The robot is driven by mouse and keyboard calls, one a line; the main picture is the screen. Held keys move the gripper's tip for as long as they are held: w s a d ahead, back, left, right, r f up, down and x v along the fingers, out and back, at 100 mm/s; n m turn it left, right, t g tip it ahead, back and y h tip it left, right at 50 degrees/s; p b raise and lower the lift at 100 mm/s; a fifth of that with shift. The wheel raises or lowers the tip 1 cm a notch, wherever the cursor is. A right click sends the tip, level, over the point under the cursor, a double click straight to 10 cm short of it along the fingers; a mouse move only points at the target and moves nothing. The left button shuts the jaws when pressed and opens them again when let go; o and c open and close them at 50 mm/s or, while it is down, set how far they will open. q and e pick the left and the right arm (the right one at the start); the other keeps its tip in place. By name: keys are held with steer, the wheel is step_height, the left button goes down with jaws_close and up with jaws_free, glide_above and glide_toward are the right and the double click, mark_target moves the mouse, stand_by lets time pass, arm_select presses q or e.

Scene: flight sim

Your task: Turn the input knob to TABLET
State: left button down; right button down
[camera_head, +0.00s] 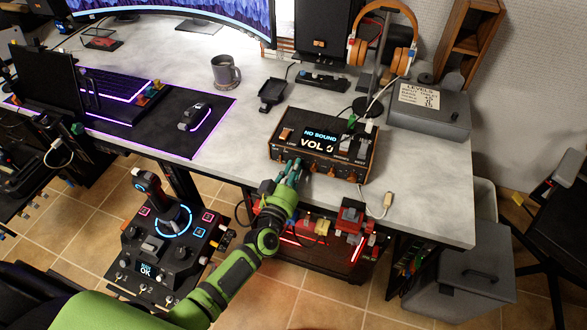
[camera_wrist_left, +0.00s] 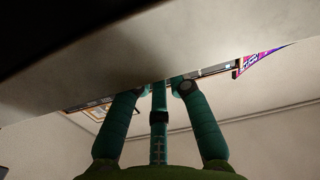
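A dark audio box (camera_head: 362,157) with wooden edges stands at the front of the grey desk. Its screen (camera_head: 320,140) reads "NO SOUND" and "VOL 0". Several small orange-brown knobs (camera_head: 331,170) sit along its front face; their labels are too small to read for certain. My left gripper (camera_head: 291,168) has its teal fingers at the left part of that face, hiding what is behind them. In the left wrist view its fingers (camera_wrist_left: 160,88) lean together toward the tips; whether they hold a knob is hidden. My right gripper is not in view.
A white cable (camera_head: 378,96) and a green plug (camera_head: 351,121) are at the box's back. A loose cable end (camera_head: 387,206) lies right of it. A grey case (camera_head: 430,112), headphones on a stand (camera_head: 381,45) and a mug (camera_head: 225,73) stand on the desk. A joystick panel (camera_head: 165,245) is lower left.

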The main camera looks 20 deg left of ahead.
arm_select(q)
steer(key=shift+n, duration=0.3)
steer(key=n, duration=0.3)
steer(key=shift+n, duration=0.3)
steer(key=shift+n+b, duration=0.65)
steer(key=shift+n, duration=1.65)
steer(key=c, duration=1.5)
jaws_free()
steer(key=shift+o, duration=0.2)
